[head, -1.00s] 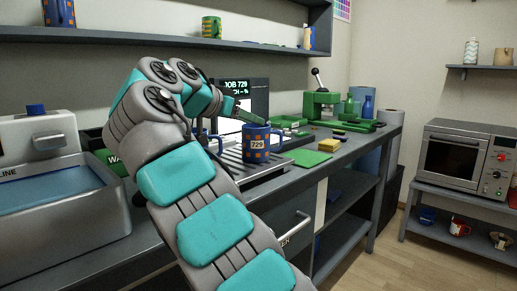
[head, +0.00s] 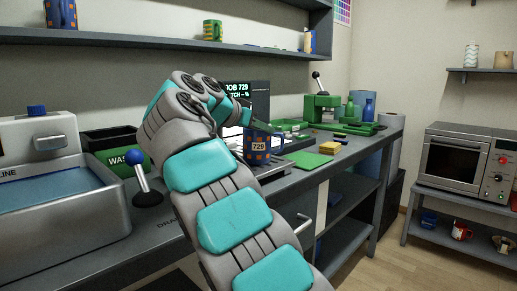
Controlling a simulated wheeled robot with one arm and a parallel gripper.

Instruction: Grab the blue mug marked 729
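The blue mug marked 729 (head: 258,148) has orange squares and a white label. It stands upright on the machine's grated tray on the bench, at the middle of the head view. My gripper (head: 245,119) is at the mug's upper left, close to its rim. My arm covers much of the gripper and the fingers are small, so I cannot tell whether they are open or touch the mug.
A screen (head: 240,92) stands behind the mug. A green mat (head: 307,160) and a green press (head: 322,105) are to the right.

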